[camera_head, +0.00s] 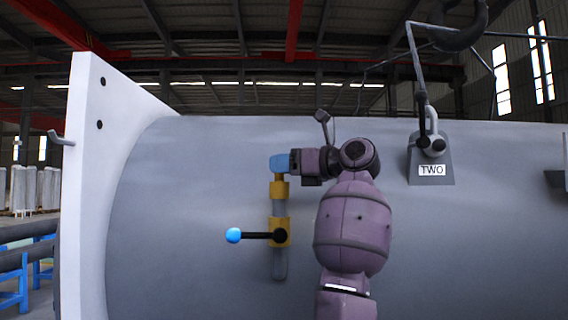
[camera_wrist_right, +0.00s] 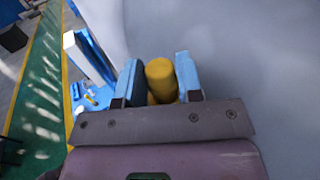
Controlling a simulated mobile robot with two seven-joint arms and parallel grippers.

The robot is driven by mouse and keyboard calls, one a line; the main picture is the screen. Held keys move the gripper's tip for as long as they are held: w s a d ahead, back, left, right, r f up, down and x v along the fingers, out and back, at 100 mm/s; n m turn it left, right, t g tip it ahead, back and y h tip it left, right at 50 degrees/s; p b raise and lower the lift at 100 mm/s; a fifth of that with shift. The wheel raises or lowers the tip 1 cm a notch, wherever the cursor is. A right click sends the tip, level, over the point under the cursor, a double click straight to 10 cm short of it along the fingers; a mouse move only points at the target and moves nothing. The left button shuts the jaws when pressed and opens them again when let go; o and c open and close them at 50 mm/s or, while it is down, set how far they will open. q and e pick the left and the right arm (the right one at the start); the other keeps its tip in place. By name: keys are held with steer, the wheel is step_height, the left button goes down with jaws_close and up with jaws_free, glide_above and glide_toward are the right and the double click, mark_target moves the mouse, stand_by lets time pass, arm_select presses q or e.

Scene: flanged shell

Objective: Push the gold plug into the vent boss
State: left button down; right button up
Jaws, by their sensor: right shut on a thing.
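My right gripper (camera_head: 279,163) is at the top of the upright pipe in the head view. Its blue fingers also show in the right wrist view (camera_wrist_right: 160,82). They are shut on the gold plug (camera_wrist_right: 160,72), a short rounded gold cylinder between them. In the head view the fingers cover the plug, at least in part. A gold fitting (camera_head: 279,190) sits directly below the fingers on the grey pipe (camera_head: 280,208). I cannot tell whether this fitting is the vent boss, or whether the plug touches it. My left gripper is not in view.
A gold valve body (camera_head: 279,241) lower on the pipe carries a black lever with a blue knob (camera_head: 234,235), pointing left. The large grey shell (camera_head: 180,220) is behind, with a white flange (camera_head: 90,180) at left. A bracket labelled TWO (camera_head: 432,171) stands at right.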

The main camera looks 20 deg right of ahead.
steer(key=shift+f+b, duration=0.3)
steer(key=shift+f, duration=0.6)
steer(key=o, duration=1)
steer(key=b+v, duration=0.1)
steer(key=v, duration=0.9)
steer(key=shift+s+d+r, duration=0.1)
steer(key=shift+s+d, duration=0.1)
steer(key=shift+s, duration=0.1)
